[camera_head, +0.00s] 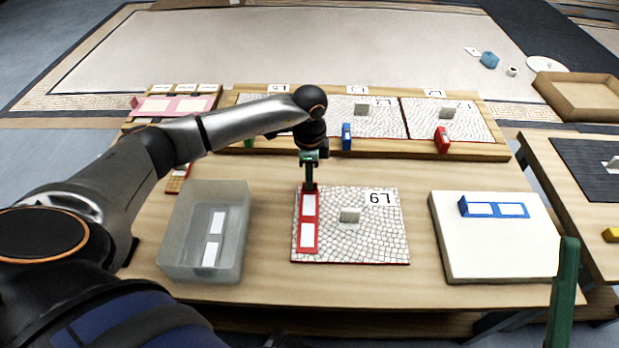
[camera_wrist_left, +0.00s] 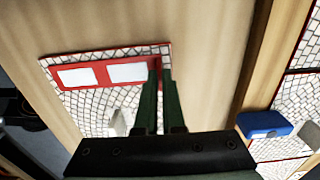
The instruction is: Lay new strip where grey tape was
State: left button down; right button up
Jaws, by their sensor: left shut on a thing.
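The mosaic panel marked L9 (camera_head: 375,240) lies on the table with a grey block (camera_head: 349,215) at its middle. A red strip with two white windows (camera_head: 308,238) lies along its left edge, and also shows in the wrist view (camera_wrist_left: 92,74). My left gripper (camera_head: 310,187) points down at the strip's far end, its dark green fingers (camera_wrist_left: 160,72) shut on that end. A green bar at the lower right, seemingly a finger of my right gripper (camera_head: 565,292), is cut off.
A white board (camera_head: 470,258) with a blue two-window strip (camera_head: 480,210) lies to the right. A rack (camera_head: 375,151) behind holds several mosaic panels, with a blue piece (camera_head: 347,136) and a red piece (camera_head: 442,139) in front. Bare table separates panel and board.

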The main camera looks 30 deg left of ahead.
pick_arm(q)
jog(key=shift+f, duration=0.2)
jog(key=c, duration=1)
grip_release()
jog(key=shift+r, duration=0.1)
